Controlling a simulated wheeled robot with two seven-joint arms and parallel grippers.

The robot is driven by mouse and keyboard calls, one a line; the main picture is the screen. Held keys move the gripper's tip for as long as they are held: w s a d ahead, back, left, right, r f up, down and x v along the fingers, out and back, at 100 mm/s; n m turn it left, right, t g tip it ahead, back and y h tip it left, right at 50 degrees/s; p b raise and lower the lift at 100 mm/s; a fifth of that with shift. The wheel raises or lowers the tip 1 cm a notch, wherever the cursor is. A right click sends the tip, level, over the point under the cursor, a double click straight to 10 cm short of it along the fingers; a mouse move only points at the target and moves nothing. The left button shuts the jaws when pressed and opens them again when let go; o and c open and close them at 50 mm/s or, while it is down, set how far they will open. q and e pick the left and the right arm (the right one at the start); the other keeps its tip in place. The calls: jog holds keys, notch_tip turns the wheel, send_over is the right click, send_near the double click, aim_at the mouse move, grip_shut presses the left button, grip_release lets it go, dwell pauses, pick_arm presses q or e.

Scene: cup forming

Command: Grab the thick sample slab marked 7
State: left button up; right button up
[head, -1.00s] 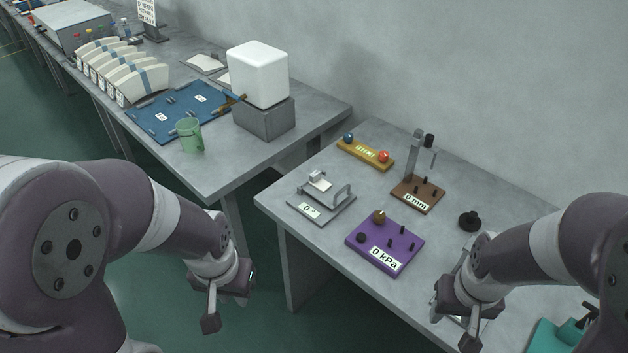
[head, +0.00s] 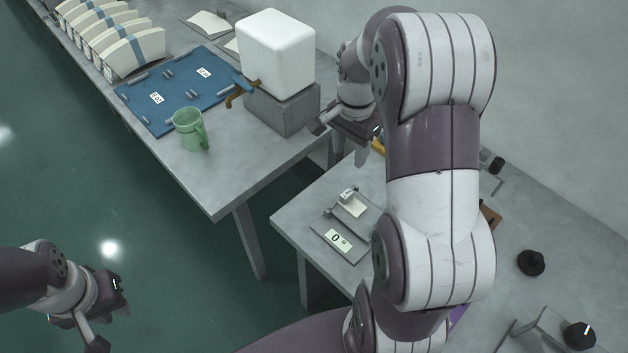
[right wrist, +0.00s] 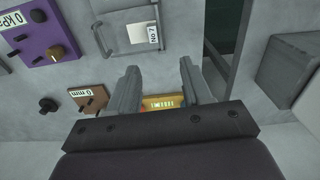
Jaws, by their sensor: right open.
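The sample slab (head: 354,208), pale and with a small white tag, lies on the grey angle fixture (head: 333,241) on the near bench. In the right wrist view the slab (right wrist: 137,36) shows with its tag reading "No 7", beyond my fingertips. My right gripper (head: 341,143) is open and empty, above the gap between the benches and the fixture's far side. In the right wrist view the gripper (right wrist: 158,82) has both fingers apart, with bare bench between their tips. My left gripper (head: 106,318) hangs low at the left, away from the benches; its jaw opening is unclear.
A purple 0 kPa box (right wrist: 36,33) and brown 0 mm block (right wrist: 90,98) stand nearby. A white cube (head: 277,52) on a grey block and a green mug (head: 188,130) occupy the other bench.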

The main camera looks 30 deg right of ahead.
aim_at(347, 194)
jog(key=f, duration=0.4)
jog(key=s+f, duration=0.1)
jog(key=f, duration=0.7)
jog(key=shift+s+a, duration=0.2)
jog(key=shift+s, duration=0.1)
jog(key=shift+w+f, duration=0.2)
jog(key=shift+f, duration=0.1)
jog(key=shift+s+r, duration=0.1)
grip_shut()
